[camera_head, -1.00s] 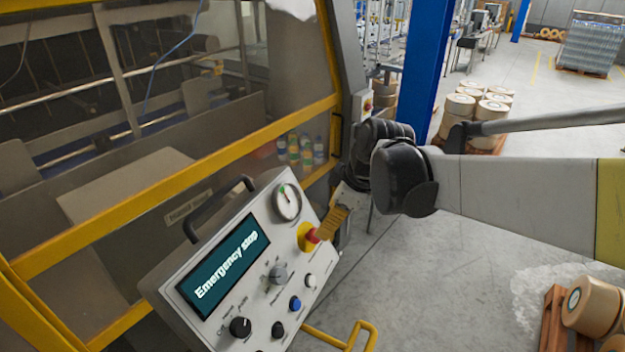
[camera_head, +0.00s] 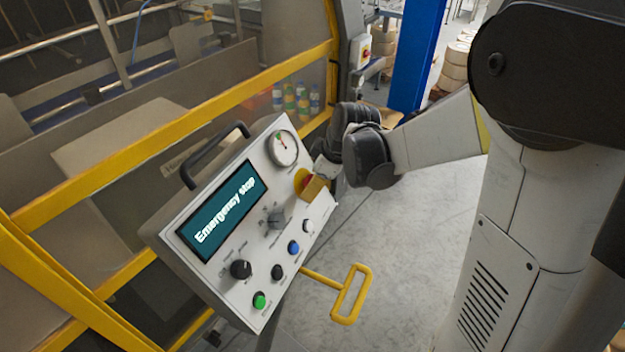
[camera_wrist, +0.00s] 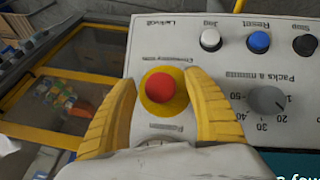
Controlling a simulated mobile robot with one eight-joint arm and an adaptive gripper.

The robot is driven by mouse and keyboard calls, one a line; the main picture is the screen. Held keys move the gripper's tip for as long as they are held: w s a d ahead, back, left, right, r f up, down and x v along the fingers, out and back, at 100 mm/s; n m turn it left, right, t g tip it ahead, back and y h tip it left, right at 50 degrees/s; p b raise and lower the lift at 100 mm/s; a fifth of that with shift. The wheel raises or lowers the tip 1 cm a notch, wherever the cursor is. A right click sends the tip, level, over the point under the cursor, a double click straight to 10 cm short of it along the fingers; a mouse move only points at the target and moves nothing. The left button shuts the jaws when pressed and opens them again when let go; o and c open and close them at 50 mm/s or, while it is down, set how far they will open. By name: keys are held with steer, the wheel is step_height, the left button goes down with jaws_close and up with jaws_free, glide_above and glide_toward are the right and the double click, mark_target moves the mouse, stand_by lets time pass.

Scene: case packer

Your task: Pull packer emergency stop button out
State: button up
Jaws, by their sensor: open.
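The red emergency stop button (camera_wrist: 159,88) sits on a round yellow base (camera_wrist: 149,106) on the white control panel (camera_wrist: 205,55). In the wrist view my gripper (camera_wrist: 163,92) is open, with one yellow finger on each side of the button. Clear gaps show between the fingers and the red cap. In the head view my gripper (camera_head: 314,187) is at the panel's right edge and hides most of the button. The panel's screen (camera_head: 224,211) reads "Emergency stop".
The panel also carries a gauge (camera_head: 283,148), a grey dial (camera_head: 276,219), a blue button (camera_head: 293,247), a green-lit button (camera_head: 260,300) and a black handle (camera_head: 205,150). A yellow handle (camera_head: 349,294) stands out below right. The yellow-framed machine guard (camera_head: 120,170) lies behind.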

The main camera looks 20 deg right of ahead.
jaws_close()
steer(key=shift+s+d+r, duration=0.3)
steer(key=shift+s+d, duration=0.05)
jaws_free()
steer(key=shift+r, duration=0.15)
steer(key=v, duration=1.2)
steer(key=shift+d, duration=0.1)
